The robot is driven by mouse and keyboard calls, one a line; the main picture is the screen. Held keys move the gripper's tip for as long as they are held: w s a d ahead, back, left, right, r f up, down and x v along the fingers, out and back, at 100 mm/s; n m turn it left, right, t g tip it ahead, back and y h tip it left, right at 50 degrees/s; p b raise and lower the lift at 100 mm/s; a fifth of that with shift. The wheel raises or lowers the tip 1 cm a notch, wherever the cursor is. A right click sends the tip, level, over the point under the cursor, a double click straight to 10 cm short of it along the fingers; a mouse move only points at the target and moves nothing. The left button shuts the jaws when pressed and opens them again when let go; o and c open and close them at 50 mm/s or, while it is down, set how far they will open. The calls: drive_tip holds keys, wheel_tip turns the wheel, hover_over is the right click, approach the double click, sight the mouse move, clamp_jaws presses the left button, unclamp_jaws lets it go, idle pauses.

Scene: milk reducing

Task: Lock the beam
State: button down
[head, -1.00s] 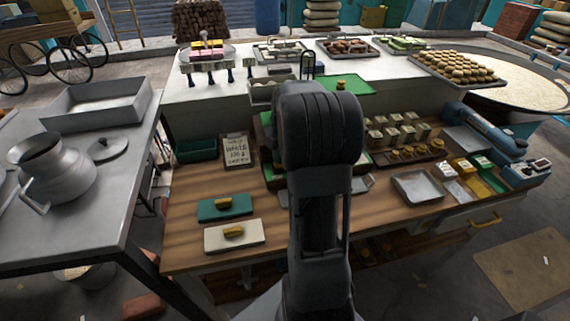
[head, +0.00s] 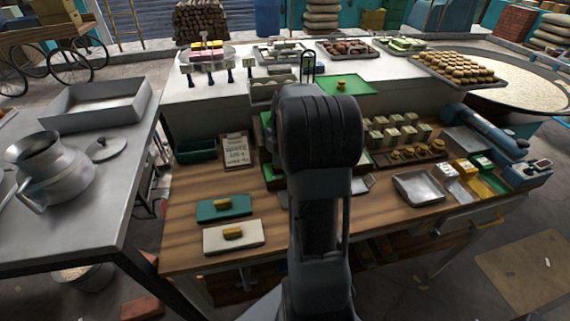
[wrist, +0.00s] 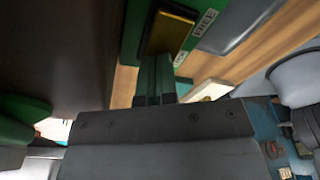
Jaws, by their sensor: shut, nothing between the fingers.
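In the wrist view, my gripper (wrist: 156,62) has its two dark fingers together, with nothing between them. Its tips are close to a green body (wrist: 132,40) bearing a brass-coloured piece (wrist: 172,32). A white label reading "FREE" (wrist: 205,22) is to the right of the brass piece, and a smaller label (wrist: 180,57) is only partly legible. I cannot tell whether the tips touch the brass piece. No beam can be made out clearly. In the head view, my arm hides the gripper and most of a green object (head: 268,150) on the wooden bench.
The wooden bench (head: 185,240) holds a clipboard (head: 237,150), a teal board (head: 223,208) and a white board (head: 234,237) with brass-coloured pieces, a metal tray (head: 418,187), and several weights (head: 400,130). A metal table (head: 100,215) with a pot (head: 50,170) stands left.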

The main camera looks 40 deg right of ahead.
drive_tip(key=shift+r+p, duration=2.5)
drive_tip(key=shift+r, duration=0.95)
